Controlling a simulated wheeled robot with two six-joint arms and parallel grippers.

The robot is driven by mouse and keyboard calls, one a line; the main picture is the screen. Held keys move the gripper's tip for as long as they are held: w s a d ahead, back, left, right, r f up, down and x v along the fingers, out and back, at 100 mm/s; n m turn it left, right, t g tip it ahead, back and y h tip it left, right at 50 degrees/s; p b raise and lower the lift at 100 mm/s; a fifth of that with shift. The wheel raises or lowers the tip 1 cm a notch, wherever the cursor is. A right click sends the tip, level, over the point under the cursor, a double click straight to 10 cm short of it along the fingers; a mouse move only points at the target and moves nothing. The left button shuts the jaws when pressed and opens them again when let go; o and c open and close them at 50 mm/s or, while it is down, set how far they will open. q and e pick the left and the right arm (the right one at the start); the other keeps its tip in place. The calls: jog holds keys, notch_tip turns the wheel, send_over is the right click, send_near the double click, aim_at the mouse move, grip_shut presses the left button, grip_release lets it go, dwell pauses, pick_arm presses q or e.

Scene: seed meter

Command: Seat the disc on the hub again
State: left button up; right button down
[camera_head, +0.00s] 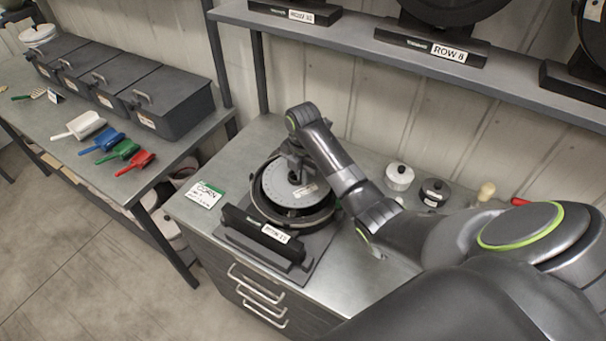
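The pale grey disc (283,190) lies inside the round black housing of the seed meter (321,217), on the metal bench top. Small marks run around the disc's rim. The hub at its centre is mostly hidden by my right gripper (293,172), which reaches in from the right and points down over the middle of the disc. Its fingertips are dark against a dark centre, so I cannot tell whether they are open or shut, or whether they touch the disc. The disc looks about level in the housing; its fit on the hub is hidden. My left gripper is out of view.
A white-lidded jar (399,176) and a black-lidded jar (434,193) stand to the right, behind my arm. A shelf (510,68) with other meters overhangs the back. Colored scoops (101,139) lie on the left bench.

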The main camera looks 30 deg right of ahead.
jog(key=shift+f, duration=0.5)
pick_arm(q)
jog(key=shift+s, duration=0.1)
pick_arm(e)
jog(key=shift+s+f, duration=0.15)
jog(key=shift+f, duration=0.1)
dwell(0.5)
